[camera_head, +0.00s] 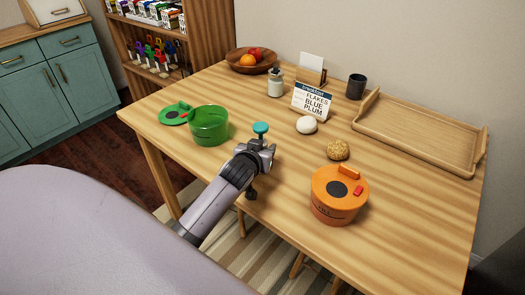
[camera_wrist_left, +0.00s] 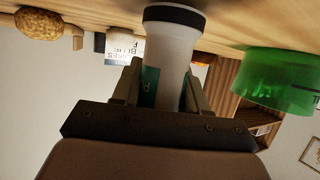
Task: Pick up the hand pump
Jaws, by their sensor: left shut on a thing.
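The hand pump shows its teal knob (camera_head: 261,128) just above my left gripper (camera_head: 262,149) in the head view; the rest of it is hidden there by the gripper. In the left wrist view the pump's pale body (camera_wrist_left: 172,48) with a black end band stands between the two fingers, with teal parts beside them. My left gripper is shut on it over the near part of the table. The pump looks upright, with its banded end close to the wooden top; I cannot tell if they touch. My right gripper is not in view.

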